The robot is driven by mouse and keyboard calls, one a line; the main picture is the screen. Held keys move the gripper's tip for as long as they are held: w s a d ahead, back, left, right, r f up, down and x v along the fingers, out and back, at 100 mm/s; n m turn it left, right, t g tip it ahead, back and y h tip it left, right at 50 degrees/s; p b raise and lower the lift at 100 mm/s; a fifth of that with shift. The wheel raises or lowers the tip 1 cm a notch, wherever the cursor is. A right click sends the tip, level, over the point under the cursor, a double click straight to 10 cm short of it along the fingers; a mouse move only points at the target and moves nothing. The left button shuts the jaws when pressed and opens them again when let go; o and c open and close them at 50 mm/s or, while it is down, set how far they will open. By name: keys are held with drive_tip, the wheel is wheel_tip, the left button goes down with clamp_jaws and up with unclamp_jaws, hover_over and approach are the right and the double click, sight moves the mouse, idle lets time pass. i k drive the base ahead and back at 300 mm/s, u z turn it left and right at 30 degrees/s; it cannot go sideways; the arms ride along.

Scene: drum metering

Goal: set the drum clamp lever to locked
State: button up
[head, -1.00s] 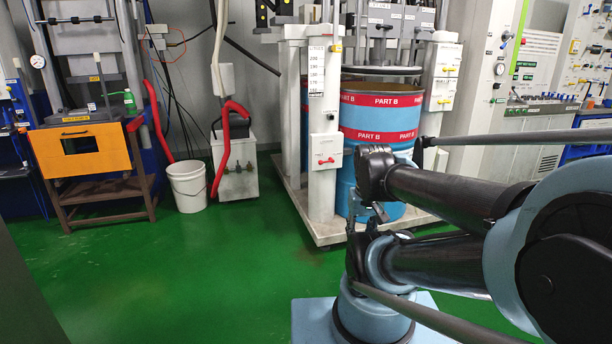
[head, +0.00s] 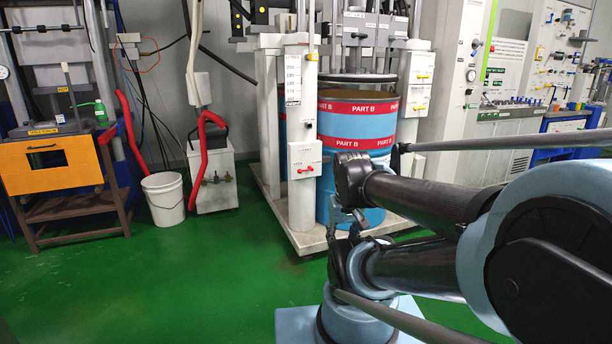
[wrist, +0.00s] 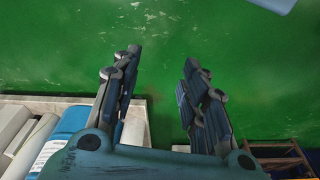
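The blue drum (head: 357,160) with red PART B bands stands in a white press frame. A red lever (head: 303,170) is on a white box on the frame's front left post. Yellow levers (head: 421,76) are on boxes at the right post. Their labels are too small to read, so I cannot tell which is the drum clamp lever. My gripper (wrist: 160,75) is open and empty in the wrist view, pointing at green floor. In the head view it is small and partly hidden by my arm, in front of the drum and apart from the levers.
A white bucket (head: 163,198), an orange box on a stand (head: 52,165) and a white unit with red hoses (head: 213,180) stand left. The frame's base plate (head: 310,238) edges the floor. Green floor (head: 170,275) is clear at front left. A bench with a panel is at right.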

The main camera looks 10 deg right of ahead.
sight(300, 171)
drive_tip(key=u, duration=0.05)
drive_tip(key=k, duration=0.6)
drive_tip(key=u, duration=0.25)
drive_tip(key=i, duration=1.65)
drive_tip(key=z, duration=0.4)
